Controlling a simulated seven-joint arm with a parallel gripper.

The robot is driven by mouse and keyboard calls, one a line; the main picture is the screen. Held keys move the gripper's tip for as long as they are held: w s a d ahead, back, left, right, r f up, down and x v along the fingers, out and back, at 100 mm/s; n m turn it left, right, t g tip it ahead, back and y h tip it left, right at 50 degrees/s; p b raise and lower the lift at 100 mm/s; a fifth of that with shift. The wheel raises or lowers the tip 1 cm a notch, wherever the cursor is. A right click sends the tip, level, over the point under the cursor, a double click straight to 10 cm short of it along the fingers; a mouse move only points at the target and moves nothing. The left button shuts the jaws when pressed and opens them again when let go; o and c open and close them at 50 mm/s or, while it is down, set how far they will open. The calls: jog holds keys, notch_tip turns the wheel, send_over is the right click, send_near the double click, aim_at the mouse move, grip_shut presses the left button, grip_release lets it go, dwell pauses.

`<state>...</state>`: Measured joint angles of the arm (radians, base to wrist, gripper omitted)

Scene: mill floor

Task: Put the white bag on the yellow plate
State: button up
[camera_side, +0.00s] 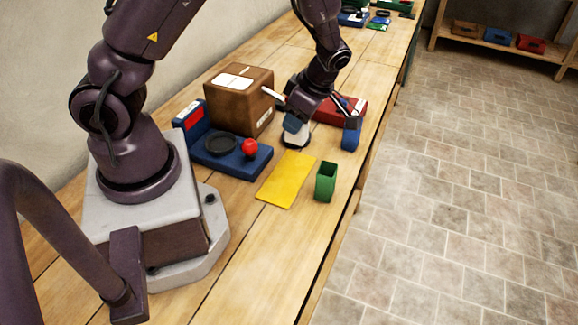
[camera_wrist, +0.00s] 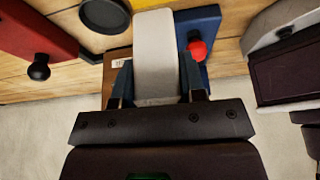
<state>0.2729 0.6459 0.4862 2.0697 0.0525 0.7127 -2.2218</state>
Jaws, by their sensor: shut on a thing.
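The white bag (camera_side: 296,139) is beside the far end of the yellow plate (camera_side: 287,180) in the side view, apart from it. My gripper (camera_side: 293,125) is shut on the bag. In the wrist view the pale bag (camera_wrist: 155,52) sits between my two fingers (camera_wrist: 156,88), with its far end sticking out. The fingers partly hide it in the side view. A dark edge shows around its base, and I cannot tell whether the bag touches what is below. The plate lies flat and bare on the wooden bench.
A blue scale (camera_side: 235,160) with a dark dish and red knob stands left of the plate, with a brown box (camera_side: 238,105) behind. A green open container (camera_side: 326,182) stands right of the plate. A blue block (camera_side: 351,138) and red box (camera_side: 340,110) are near my gripper.

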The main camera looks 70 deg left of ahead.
jog(key=shift+s+f, duration=0.1)
jog(key=shift+f, duration=3.5)
jog(key=shift+f, duration=0.1)
jog(key=o, duration=1)
